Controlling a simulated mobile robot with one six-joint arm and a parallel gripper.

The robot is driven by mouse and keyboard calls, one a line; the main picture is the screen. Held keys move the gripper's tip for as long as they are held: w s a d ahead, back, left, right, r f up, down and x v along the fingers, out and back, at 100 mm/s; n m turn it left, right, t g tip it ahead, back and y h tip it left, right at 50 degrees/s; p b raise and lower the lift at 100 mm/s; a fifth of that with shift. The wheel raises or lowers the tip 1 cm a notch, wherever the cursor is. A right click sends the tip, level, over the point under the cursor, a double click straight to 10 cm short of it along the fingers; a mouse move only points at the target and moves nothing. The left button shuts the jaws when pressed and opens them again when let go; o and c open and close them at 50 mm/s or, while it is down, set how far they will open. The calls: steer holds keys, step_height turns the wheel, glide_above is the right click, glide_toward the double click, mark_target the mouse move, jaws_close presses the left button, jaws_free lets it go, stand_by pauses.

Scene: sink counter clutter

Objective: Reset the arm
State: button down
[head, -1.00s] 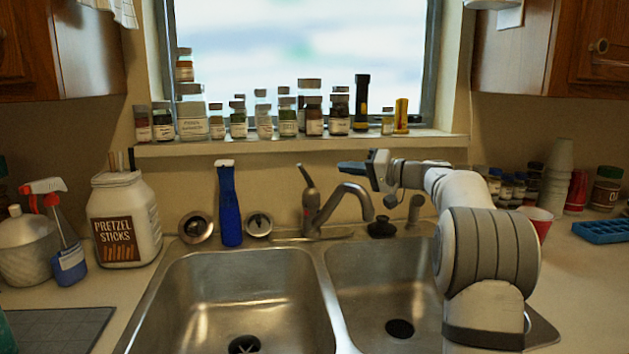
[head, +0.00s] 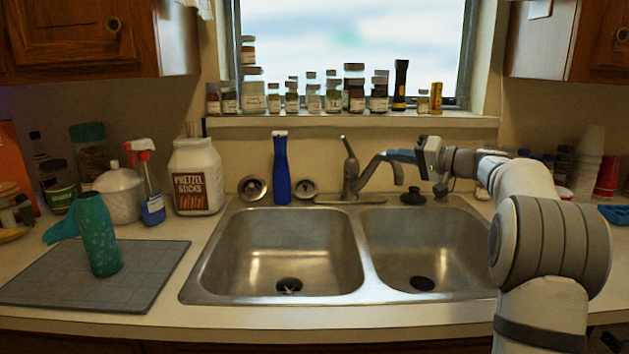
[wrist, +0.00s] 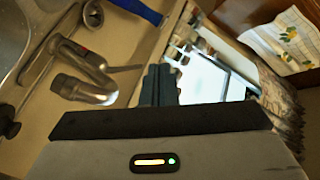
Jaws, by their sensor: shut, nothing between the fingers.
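My gripper (head: 396,156) is in front of the faucet (head: 362,170) in the head view, raised above the back rim of the sink. Its dark fingers point left, and they are shut with nothing between them. In the wrist view the closed fingers (wrist: 158,85) point toward the window side, with the faucet at left. My arm comes in from the right side of the head view and hides part of the counter behind it.
The double sink (head: 285,250) is empty. A blue bottle (head: 281,170) and pretzel jar (head: 196,177) stand behind and left. Jars line the window sill (head: 350,121). A teal tumbler (head: 97,235) stands on a grey mat (head: 150,275). Cups (head: 592,160) stand at right.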

steer(key=s+a+f+g+h+p, duration=0.2)
steer(key=s+a, duration=0.1)
steer(key=s, duration=0.4)
steer(key=s+a+f+m+g+h+p, duration=0.1)
steer(key=s+a+f+g+h+p, duration=0.1)
steer(key=s+a, duration=0.35)
steer(key=s+a+f+g+h+p, duration=0.1)
steer(key=s+f+g+h+p, duration=0.15)
steer(key=s, duration=0.55)
steer(key=s+d+f+h+p, duration=0.1)
steer(key=s+f+h, duration=0.1)
steer(key=s, duration=0.5)
steer(key=s+d+f+g+h+p, duration=0.1)
steer(key=s+d+f+h+p, duration=0.1)
steer(key=s, duration=0.5)
steer(key=s+d+f+n+h+p, duration=0.1)
steer(key=s+f+h+p, duration=0.1)
steer(key=s, duration=0.6)
steer(key=shift+d+f+h, duration=0.2)
steer(key=shift+f+h, duration=0.2)
steer(key=shift+h, duration=0.25)
